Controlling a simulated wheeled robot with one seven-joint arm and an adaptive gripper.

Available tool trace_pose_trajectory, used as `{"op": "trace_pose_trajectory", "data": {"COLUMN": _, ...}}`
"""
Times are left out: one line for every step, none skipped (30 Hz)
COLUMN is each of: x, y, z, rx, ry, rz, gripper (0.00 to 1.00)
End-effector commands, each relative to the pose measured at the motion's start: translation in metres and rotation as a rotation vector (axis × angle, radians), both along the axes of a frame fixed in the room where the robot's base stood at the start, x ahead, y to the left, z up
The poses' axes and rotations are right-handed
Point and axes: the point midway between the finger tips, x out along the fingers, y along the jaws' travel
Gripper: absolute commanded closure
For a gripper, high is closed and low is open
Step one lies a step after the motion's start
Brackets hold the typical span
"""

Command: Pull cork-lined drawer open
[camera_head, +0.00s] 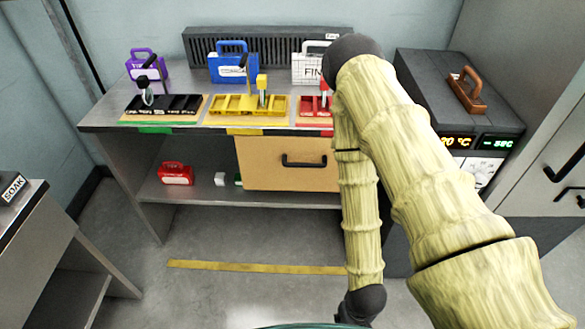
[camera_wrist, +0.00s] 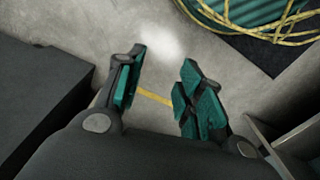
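The tan cork-coloured drawer (camera_head: 262,165) sits under the bench top in the head view. Its front looks flush with the bench, and it has a black bar handle (camera_head: 304,161). My arm covers the drawer's right end. My gripper (camera_wrist: 163,78) is in the wrist view, with dark fingers and teal pads spread apart. It is open and empty, over bare floor. The drawer and handle do not show in the wrist view.
The bench top (camera_head: 107,111) carries black, yellow and red trays and several small cases. A red case (camera_head: 176,174) lies on the lower shelf. A dark unit with a brown handle (camera_head: 467,90) stands right. The floor before the drawer is clear, with a yellow strip (camera_head: 250,267).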

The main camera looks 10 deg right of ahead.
Motion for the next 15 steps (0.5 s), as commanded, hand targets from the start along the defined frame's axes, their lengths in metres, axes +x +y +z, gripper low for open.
{"op": "trace_pose_trajectory", "data": {"x": 0.009, "y": -0.001, "z": -0.007, "rx": 0.006, "ry": -0.020, "rz": -0.015, "gripper": 0.63}}
{"op": "trace_pose_trajectory", "data": {"x": 0.016, "y": -0.001, "z": -0.011, "rx": 0.014, "ry": -0.035, "rz": -0.026, "gripper": 0.63}}
{"op": "trace_pose_trajectory", "data": {"x": 0.026, "y": -0.002, "z": -0.015, "rx": 0.024, "ry": -0.060, "rz": -0.045, "gripper": 0.63}}
{"op": "trace_pose_trajectory", "data": {"x": 0.036, "y": -0.002, "z": -0.018, "rx": 0.034, "ry": -0.083, "rz": -0.062, "gripper": 0.63}}
{"op": "trace_pose_trajectory", "data": {"x": 0.046, "y": -0.003, "z": -0.021, "rx": 0.045, "ry": -0.106, "rz": -0.078, "gripper": 0.63}}
{"op": "trace_pose_trajectory", "data": {"x": 0.062, "y": -0.003, "z": -0.025, "rx": 0.062, "ry": -0.141, "rz": -0.104, "gripper": 0.63}}
{"op": "trace_pose_trajectory", "data": {"x": 0.074, "y": -0.004, "z": -0.028, "rx": 0.076, "ry": -0.169, "rz": -0.123, "gripper": 0.63}}
{"op": "trace_pose_trajectory", "data": {"x": 0.086, "y": -0.004, "z": -0.030, "rx": 0.092, "ry": -0.197, "rz": -0.143, "gripper": 0.63}}
{"op": "trace_pose_trajectory", "data": {"x": 0.102, "y": -0.005, "z": -0.032, "rx": 0.113, "ry": -0.233, "rz": -0.169, "gripper": 0.63}}
{"op": "trace_pose_trajectory", "data": {"x": 0.114, "y": -0.005, "z": -0.032, "rx": 0.129, "ry": -0.261, "rz": -0.189, "gripper": 0.63}}
{"op": "trace_pose_trajectory", "data": {"x": 0.125, "y": -0.006, "z": -0.033, "rx": 0.147, "ry": -0.287, "rz": -0.207, "gripper": 0.63}}
{"op": "trace_pose_trajectory", "data": {"x": 0.140, "y": -0.006, "z": -0.033, "rx": 0.171, "ry": -0.322, "rz": -0.233, "gripper": 0.63}}
{"op": "trace_pose_trajectory", "data": {"x": 0.151, "y": -0.007, "z": -0.033, "rx": 0.190, "ry": -0.349, "rz": -0.252, "gripper": 0.63}}
{"op": "trace_pose_trajectory", "data": {"x": 0.162, "y": -0.007, "z": -0.033, "rx": 0.210, "ry": -0.374, "rz": -0.271, "gripper": 0.63}}
{"op": "trace_pose_trajectory", "data": {"x": 0.176, "y": -0.008, "z": -0.031, "rx": 0.236, "ry": -0.408, "rz": -0.295, "gripper": 0.63}}
